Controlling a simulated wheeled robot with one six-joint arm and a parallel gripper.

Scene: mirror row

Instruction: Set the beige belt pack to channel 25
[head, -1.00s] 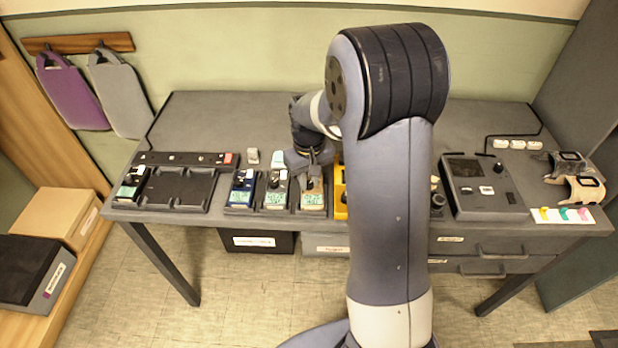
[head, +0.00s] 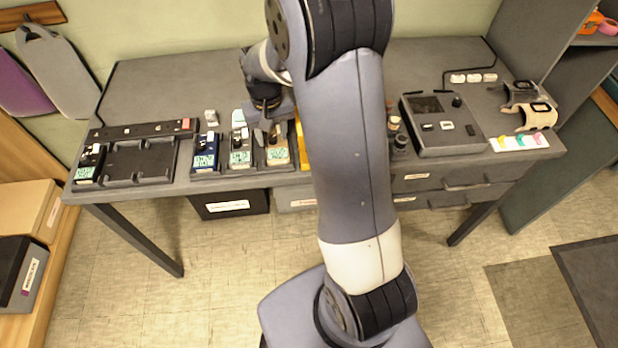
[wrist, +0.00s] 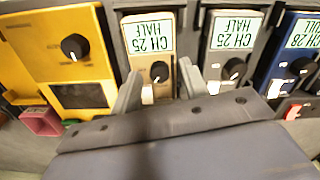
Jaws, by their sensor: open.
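The beige belt pack (head: 278,155) sits in a dock at the table's front edge, and its front shows in the wrist view (wrist: 141,66). Its screen, upside down there, reads CH 25 HALF. Its round black knob (wrist: 159,71) has a white pointer mark. A white switch is beside the knob. My gripper (wrist: 159,86) is open and empty, with one finger on each side of the beige pack's knob end. I cannot tell whether the fingers touch the pack. In the head view my gripper (head: 268,124) is at the pack's far end, partly hidden by the arm.
A grey pack (wrist: 228,57) reading CH 25 HALF and a dark blue pack (wrist: 292,58) reading CH 28 stand close on one side. A yellow unit (wrist: 62,45) with a knob is close on the other. A control box (head: 440,125) stands at the table's right.

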